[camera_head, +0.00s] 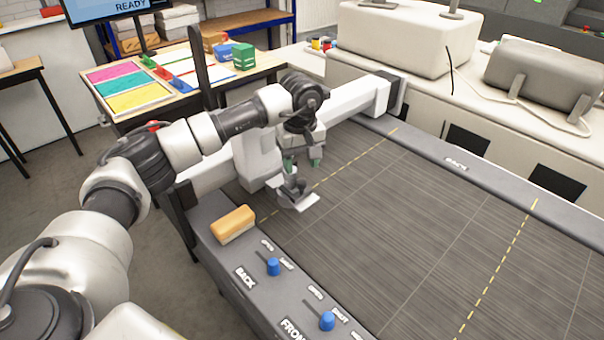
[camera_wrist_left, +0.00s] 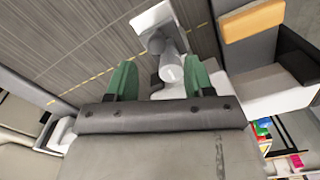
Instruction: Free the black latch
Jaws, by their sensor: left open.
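My left gripper (camera_head: 302,165) is open, with green fingers, above the near-left part of the dark cutting bed (camera_head: 400,215). Just below it is a small tool head (camera_head: 304,202) with a pale flat plate and dark round parts, beside the white gantry beam. In the left wrist view, a whitish cylinder (camera_wrist_left: 171,68) of this tool head shows between and beyond the fingers of my left gripper (camera_wrist_left: 161,80); contact cannot be told. I cannot clearly make out the black latch; dark parts at the tool head are small and partly hidden by the gripper. My right gripper is out of view.
The white gantry beam (camera_head: 345,103) spans the bed behind the gripper. A wooden block (camera_head: 233,224) and blue slider knobs (camera_head: 273,267) are on the bed's near-left rim. A table with colored sheets (camera_head: 132,89) stands behind. The right of the bed is clear.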

